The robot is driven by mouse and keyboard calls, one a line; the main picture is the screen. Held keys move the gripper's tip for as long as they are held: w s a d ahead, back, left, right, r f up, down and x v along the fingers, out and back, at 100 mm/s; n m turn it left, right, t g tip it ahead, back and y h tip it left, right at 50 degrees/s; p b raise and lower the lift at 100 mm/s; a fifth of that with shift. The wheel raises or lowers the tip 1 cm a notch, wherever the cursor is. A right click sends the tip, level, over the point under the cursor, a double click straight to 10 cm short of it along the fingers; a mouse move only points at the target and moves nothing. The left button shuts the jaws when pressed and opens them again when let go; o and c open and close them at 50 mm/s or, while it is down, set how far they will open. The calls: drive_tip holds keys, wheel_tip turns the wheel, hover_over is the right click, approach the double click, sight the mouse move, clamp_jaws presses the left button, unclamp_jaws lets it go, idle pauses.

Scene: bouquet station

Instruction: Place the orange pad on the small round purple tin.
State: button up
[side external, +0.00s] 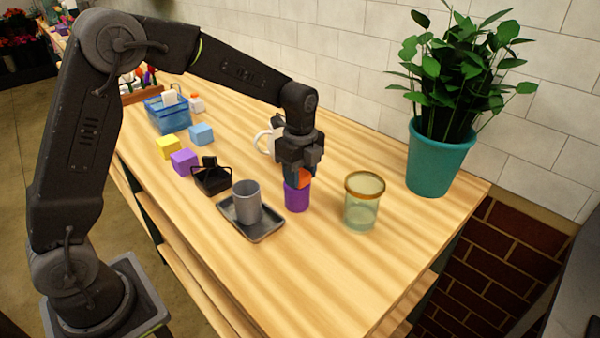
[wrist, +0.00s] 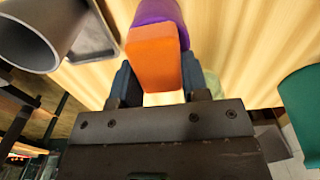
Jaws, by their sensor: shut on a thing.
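The orange pad (wrist: 153,57) is between the two fingers of my gripper (wrist: 154,87) in the wrist view. In the side external view the orange pad (side external: 305,176) shows partly, with the fingers of my gripper (side external: 300,174) around it. The small round purple tin (side external: 297,196) stands upright on the table directly below the pad. In the wrist view the purple tin (wrist: 158,11) shows just beyond the pad. The pad looks at or just above the tin's top; I cannot tell whether they touch. My gripper is shut on the pad.
A grey cup (side external: 247,203) on a dark tray (side external: 268,228) stands left of the tin. A glass jar (side external: 362,204) stands close on the right. A white mug (side external: 264,142) is behind. A black basket (side external: 211,180) and several blocks lie left. The front table is clear.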

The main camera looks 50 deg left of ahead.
sight(301, 172)
drive_tip(key=shift+f, duration=0.1)
drive_tip(key=o, duration=0.9)
wheel_tip(301, 172, up, 11)
drive_tip(key=s+r+n+t, duration=0.2)
drive_tip(key=s+r+n, duration=0.3)
drive_tip(key=s, duration=0.2)
drive_tip(key=s+f+n+t, duration=0.1)
drive_tip(key=s+n, duration=0.5)
drive_tip(key=s, duration=0.3)
drive_tip(key=s+f+n+t, duration=0.2)
drive_tip(key=s+n, duration=0.5)
drive_tip(key=s, duration=0.1)
drive_tip(key=shift+s+d+f+t, duration=0.3)
drive_tip(key=shift+s+d, duration=0.05)
drive_tip(key=shift+d, duration=0.05)
